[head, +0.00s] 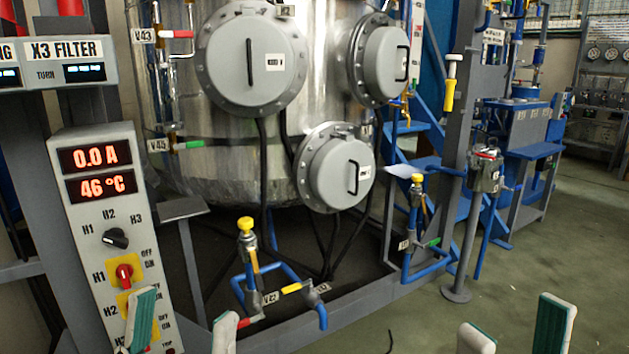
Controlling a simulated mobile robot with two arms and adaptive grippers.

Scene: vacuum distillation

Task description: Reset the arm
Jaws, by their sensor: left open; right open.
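My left gripper (186,308) is at the bottom left of the head view. Its two fingers, with green and white pads, stand apart with nothing between them. Its left finger overlaps the lower part of the control panel (92,213) in the picture; I cannot tell whether they touch. My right gripper (516,315) is at the bottom right, over the green floor. Its fingers are also apart and empty. The arm links behind both grippers are out of view.
A large steel vessel (215,165) with round grey hatches stands behind a grey frame. Blue pipes with a yellow-capped valve (246,226) rise low in the middle. The panel's red knob (124,273) sits on a yellow plate. Open floor (560,240) lies to the right.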

